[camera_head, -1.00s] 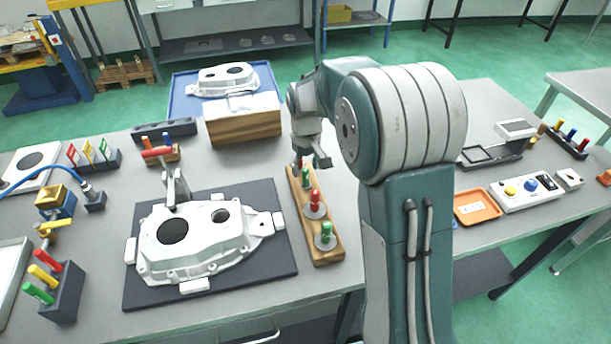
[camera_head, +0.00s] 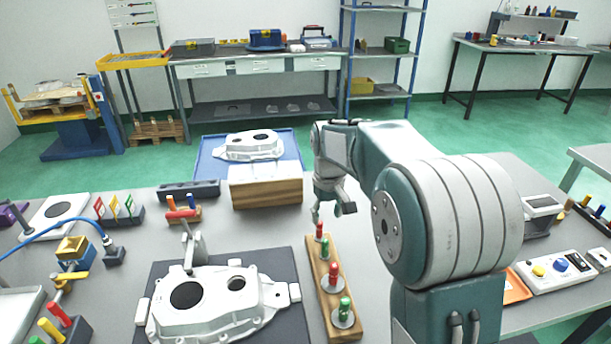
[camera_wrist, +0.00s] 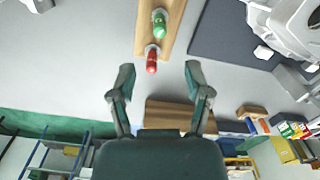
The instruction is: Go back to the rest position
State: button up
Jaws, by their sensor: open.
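My gripper (camera_head: 331,214) is open and empty, fingers pointing down. It is above the table, just past the far end of a wooden plug rack (camera_head: 318,268). Red (camera_head: 320,229) and green (camera_head: 324,247) plugs stand at the rack's far end, with red (camera_head: 333,273) and green (camera_head: 343,309) ones nearer on pale discs. In the wrist view both fingers of my gripper (camera_wrist: 159,78) are spread apart. A red plug (camera_wrist: 152,62) shows in the gap near the fingertips, apart from both; a green plug (camera_wrist: 160,22) is beyond it.
A pale casting (camera_head: 215,305) lies on a dark mat (camera_head: 285,325), beside a red-handled clamp (camera_head: 190,238). A wooden block (camera_head: 266,194) and a blue tray (camera_head: 292,150) with another casting are at the back. A control box (camera_head: 550,272) stands right. Shelving stands beyond open floor.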

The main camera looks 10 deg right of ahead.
jog(key=s+r+m+t, duration=0.1)
jog(key=s+r, duration=0.3)
jog(key=s, duration=0.3)
jog(key=s+r+t, duration=0.2)
jog(key=s+r, duration=0.2)
jog(key=s, duration=0.2)
jog(key=s+f+m+t, duration=0.1)
jog(key=s+m+t, duration=0.1)
jog(key=s, duration=1.2)
jog(key=shift+s+t, duration=0.3)
